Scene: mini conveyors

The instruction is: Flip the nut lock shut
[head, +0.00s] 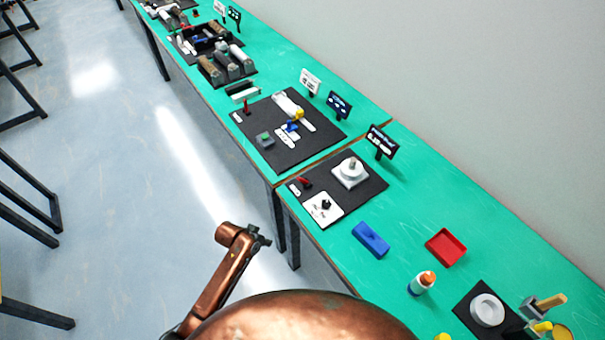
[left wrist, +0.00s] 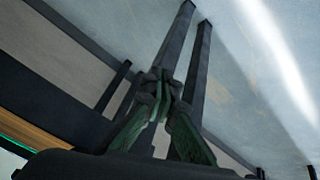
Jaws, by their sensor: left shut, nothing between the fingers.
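My left gripper (head: 262,238) is in the air over the floor, off the near edge of the green table. In the left wrist view its green fingers (left wrist: 165,88) come together at the tips with nothing between them. I cannot tell for sure which part is the nut lock. The nearest black board (head: 355,198) holds a white square base with an upright grey post (head: 350,172), a red lever (head: 305,182) and a white plate with a black knob (head: 325,206). My gripper is apart from all of these. My right gripper is not in view.
Another black board (head: 300,150) farther along has a white conveyor-like part (head: 288,104) and a red lever (head: 246,106). The floor beside the table is clear around my gripper.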

